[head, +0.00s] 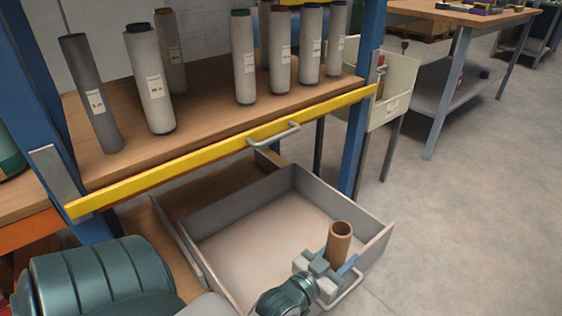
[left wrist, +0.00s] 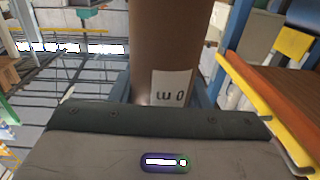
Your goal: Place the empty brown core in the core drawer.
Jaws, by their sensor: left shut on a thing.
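The empty brown core (head: 340,243) is a hollow tube standing roughly upright in my left gripper (head: 338,268), over the front right part of the open drawer. In the left wrist view the brown core (left wrist: 172,45) fills the middle, with a white label on it, between the blue fingers (left wrist: 165,95). My left gripper is shut on it. The grey core drawer (head: 245,215) is pulled out below the shelf, and its visible floor is bare. Whether the core's lower end touches the drawer is hidden. My right gripper is not in view.
Several grey and white rolls (head: 245,60) stand on the wooden shelf (head: 200,110) above the drawer. The shelf has a yellow front rail (head: 220,150) with a handle, between blue posts (head: 362,110). A cream bin (head: 395,85) stands behind right. The floor at right is clear.

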